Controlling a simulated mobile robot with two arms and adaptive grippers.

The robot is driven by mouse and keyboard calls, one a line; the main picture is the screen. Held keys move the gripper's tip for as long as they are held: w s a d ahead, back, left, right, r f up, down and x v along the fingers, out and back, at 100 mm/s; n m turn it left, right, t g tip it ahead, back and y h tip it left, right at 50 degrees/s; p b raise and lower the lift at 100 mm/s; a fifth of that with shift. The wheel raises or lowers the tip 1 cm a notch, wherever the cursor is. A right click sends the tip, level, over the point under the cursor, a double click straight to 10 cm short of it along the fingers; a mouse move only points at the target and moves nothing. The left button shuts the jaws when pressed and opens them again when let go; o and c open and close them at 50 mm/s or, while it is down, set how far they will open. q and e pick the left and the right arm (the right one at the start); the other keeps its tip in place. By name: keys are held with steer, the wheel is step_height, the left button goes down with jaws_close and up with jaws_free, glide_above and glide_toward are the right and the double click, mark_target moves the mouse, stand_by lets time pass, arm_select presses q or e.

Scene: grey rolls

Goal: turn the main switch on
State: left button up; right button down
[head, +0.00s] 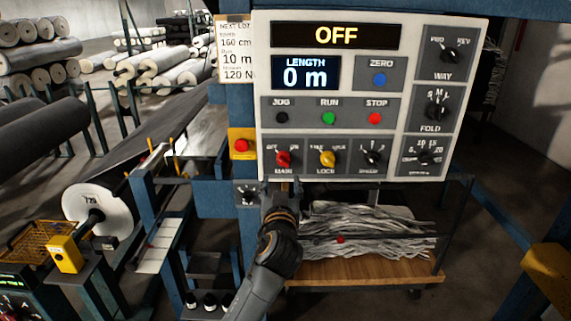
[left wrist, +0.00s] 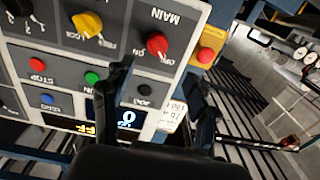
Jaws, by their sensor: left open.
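The red MAIN switch (head: 283,158) is a rotary knob at the lower left of the white control panel (head: 397,95). Its labels read OFF on the left and what looks like ON on the right. The panel's top display (head: 336,36) reads OFF. My left gripper (head: 282,187) is open and empty just below the switch, apart from it in the head view. In the left wrist view the panel is upside down, and the red knob (left wrist: 157,44) lies beyond the dark fingers (left wrist: 162,98). My right gripper is not in view.
Next to the switch is the yellow LOCK knob (head: 327,158). A red button on a yellow box (head: 241,146) is close on the left. JOG, RUN (head: 329,118) and STOP buttons sit above. A cart with grey strips (head: 365,230) stands below; fabric rolls (head: 40,65) are at the left.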

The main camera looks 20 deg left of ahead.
mark_target(283, 163)
arm_select(q)
steer(key=p+x, duration=0.2)
steer(key=x, duration=0.6)
steer(key=shift+w, duration=0.45)
steer(key=shift+x, duration=0.75)
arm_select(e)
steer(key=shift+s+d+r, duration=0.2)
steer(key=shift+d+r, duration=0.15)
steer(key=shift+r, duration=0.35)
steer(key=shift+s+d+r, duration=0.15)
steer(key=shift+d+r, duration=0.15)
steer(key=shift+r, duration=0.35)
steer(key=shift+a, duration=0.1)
arm_select(q)
steer(key=shift+c, duration=1)
steer(key=c, duration=1)
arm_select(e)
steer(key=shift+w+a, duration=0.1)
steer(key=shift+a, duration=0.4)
